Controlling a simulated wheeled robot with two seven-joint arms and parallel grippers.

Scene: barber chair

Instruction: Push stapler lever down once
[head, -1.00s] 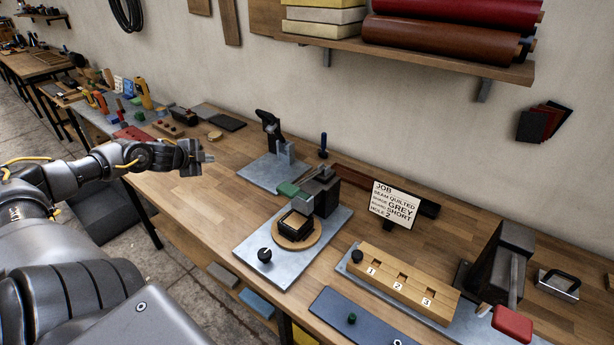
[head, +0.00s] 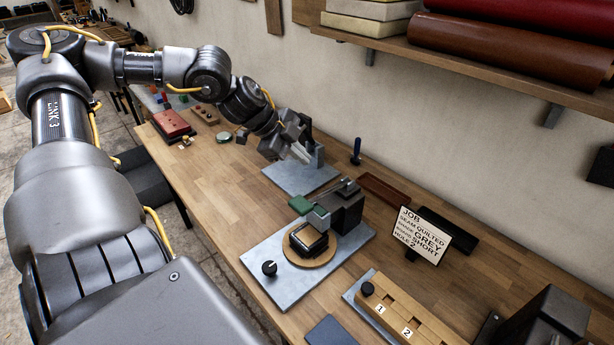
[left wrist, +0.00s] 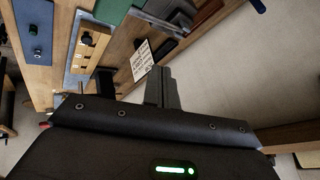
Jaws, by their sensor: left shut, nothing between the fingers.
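A station with a dark upright block (head: 346,208), a green lever pad (head: 301,204) and a round wooden disc (head: 318,258) stands on a grey plate (head: 272,297). It looks like the stapler, though no label shows this. A dark square piece (head: 309,239) sits on the disc. My left gripper (head: 298,152) is shut and empty, behind the green pad and over the back-left grey plate (head: 306,182). It is apart from the green pad. Its shut fingers also show in the left wrist view (left wrist: 162,88). My right gripper is out of view.
A job card (head: 421,236) stands right of the station. A numbered wooden block (head: 417,321) is in front of it. A dark upright tool (head: 314,150) stands close beside my left gripper. A shelf (head: 490,70) overhangs the right side. Bare tabletop lies left of the station.

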